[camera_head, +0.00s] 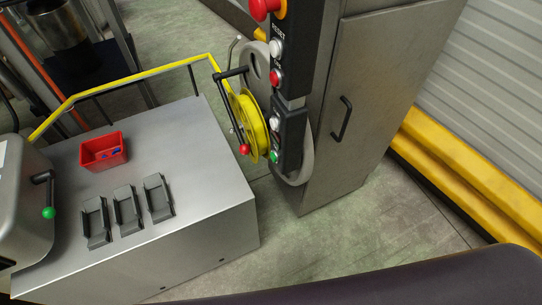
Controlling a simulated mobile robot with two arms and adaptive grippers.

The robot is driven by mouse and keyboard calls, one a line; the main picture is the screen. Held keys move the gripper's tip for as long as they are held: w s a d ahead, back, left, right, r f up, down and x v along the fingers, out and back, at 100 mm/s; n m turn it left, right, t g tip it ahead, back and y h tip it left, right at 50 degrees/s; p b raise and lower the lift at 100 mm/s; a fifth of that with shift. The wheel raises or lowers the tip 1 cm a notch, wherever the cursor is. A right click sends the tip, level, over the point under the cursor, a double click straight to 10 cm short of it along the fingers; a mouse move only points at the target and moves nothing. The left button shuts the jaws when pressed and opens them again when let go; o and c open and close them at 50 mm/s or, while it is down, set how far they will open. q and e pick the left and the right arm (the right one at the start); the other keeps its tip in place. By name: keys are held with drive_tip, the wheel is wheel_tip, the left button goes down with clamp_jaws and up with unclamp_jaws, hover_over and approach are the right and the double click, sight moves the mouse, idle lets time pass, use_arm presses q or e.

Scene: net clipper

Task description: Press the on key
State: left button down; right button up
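A black control panel (290,100) runs down the edge of a grey metal cabinet (345,110). A green button (274,157) sits at its lower end, with a white button (275,124) just above. Higher up are a red button (275,78) and another white button (276,47). A large red mushroom knob (263,8) is at the top, cut by the frame edge. The small labels are mostly too small to read, so I cannot tell which one marks the on key. Neither of my grippers shows in this view.
A yellow wheel (249,125) with a black crank handle stands left of the panel. A grey metal table (190,150) carries a red bin (104,150) and several dark holders. A yellow rail (145,73) runs behind it. Green floor (400,225) is open before the cabinet.

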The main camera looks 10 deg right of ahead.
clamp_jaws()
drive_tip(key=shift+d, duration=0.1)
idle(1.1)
